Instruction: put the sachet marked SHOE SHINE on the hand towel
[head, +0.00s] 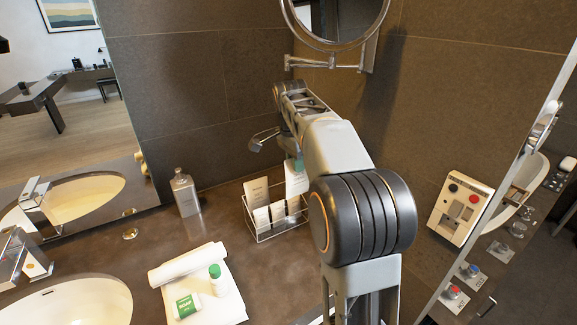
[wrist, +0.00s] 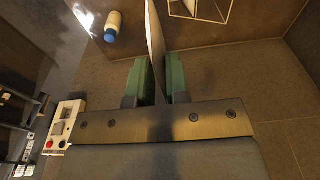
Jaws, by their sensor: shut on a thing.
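My gripper (wrist: 160,80) is shut on a thin pale sachet (wrist: 155,40), seen edge-on between its green finger pads in the wrist view. In the head view this sachet (head: 297,180) hangs upright just above the right part of the wire rack (head: 262,238), below my gripper (head: 297,163). Its print is too small to read. Several other pale sachets (head: 262,219) stand in the rack. The white hand towel (head: 226,310) lies on the counter at lower left, apart from the sachet, with a thick rolled part (head: 187,264) at its back.
On the towel are a green-and-white soap packet (head: 186,305) and a white bottle with a green cap (head: 218,281). A grey bottle (head: 185,193) stands behind. A basin (head: 75,300) is at left. A blue-capped bottle (wrist: 112,26) shows in the wrist view. A round mirror (head: 335,20) hangs above.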

